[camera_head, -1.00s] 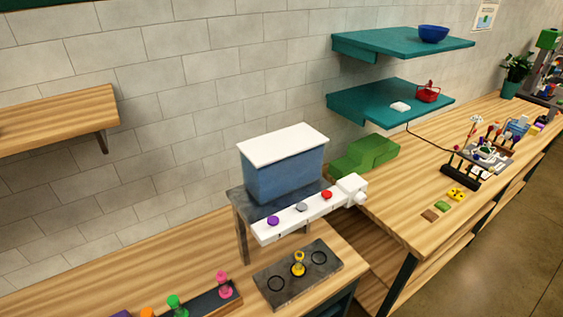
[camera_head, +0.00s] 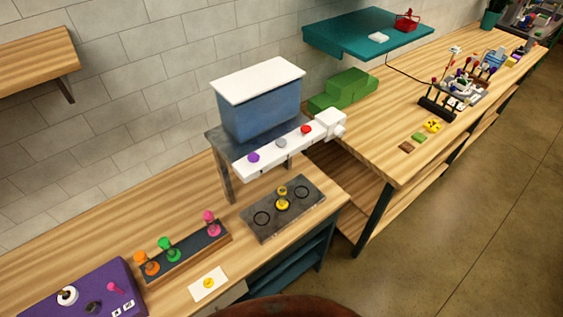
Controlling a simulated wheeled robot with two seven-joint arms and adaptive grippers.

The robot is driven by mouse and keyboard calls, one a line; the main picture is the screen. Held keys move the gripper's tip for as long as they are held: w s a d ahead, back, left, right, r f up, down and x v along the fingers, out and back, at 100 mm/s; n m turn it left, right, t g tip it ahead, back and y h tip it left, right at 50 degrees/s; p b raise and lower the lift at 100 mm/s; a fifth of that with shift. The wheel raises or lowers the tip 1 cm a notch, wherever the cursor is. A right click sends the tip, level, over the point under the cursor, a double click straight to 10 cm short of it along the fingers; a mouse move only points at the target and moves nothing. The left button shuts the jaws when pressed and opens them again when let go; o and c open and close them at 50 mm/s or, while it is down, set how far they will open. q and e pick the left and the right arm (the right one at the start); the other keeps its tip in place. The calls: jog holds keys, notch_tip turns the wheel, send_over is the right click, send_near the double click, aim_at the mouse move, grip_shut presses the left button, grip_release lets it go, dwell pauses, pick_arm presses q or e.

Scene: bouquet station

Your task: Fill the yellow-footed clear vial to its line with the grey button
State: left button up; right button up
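The yellow-footed vial (camera_head: 282,199) stands upright on the middle of the dark grey slab (camera_head: 262,232), between two empty black rings. Its clear part and fill line are too small to make out. The grey button (camera_head: 281,143) is the middle one on a sloping white bar (camera_head: 267,164), between a purple button (camera_head: 254,157) and a red button (camera_head: 306,129). The bar runs along the front of a blue tank (camera_head: 262,108) with a white lid, above and behind the slab. Neither gripper is in view.
A dark rack (camera_head: 187,254) holds orange-, green- and pink-footed pieces left of the slab. A white card (camera_head: 208,284) with a yellow mark lies in front. A purple board (camera_head: 85,290) is at lower left. A brown rounded surface (camera_head: 300,308) shows at the bottom edge.

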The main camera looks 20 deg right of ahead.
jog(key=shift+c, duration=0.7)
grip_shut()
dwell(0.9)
